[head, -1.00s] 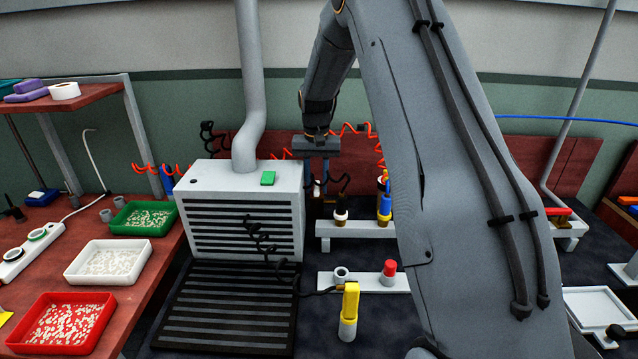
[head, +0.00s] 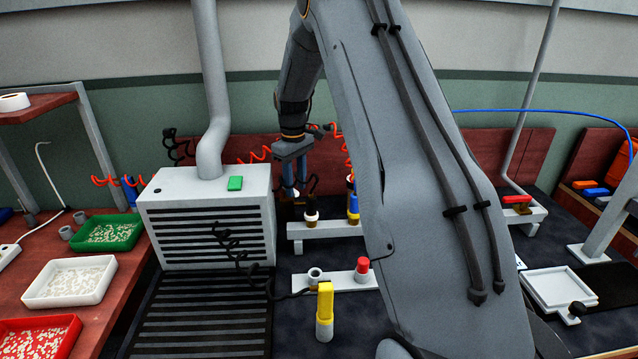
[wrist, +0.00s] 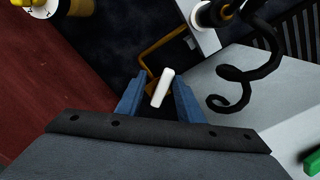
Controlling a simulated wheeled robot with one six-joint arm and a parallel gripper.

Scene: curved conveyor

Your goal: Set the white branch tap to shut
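The white branch tap shows in the wrist view as a white lever (wrist: 162,88), lying slantwise between my two blue fingers. My gripper (wrist: 160,84) is open, with one finger on each side of the lever and dark gaps showing beside it. Whether a finger touches it I cannot tell. An orange-yellow pipe (wrist: 150,50) bends around just beyond the lever. In the head view my gripper (head: 294,190) points down behind the grey vented box, near the back wall.
A white rack (head: 325,230) holds black- and blue-topped fittings. A coiled black cable (wrist: 235,85) hangs beside my right finger. Red coiled hoses (head: 260,155) run along the wall.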

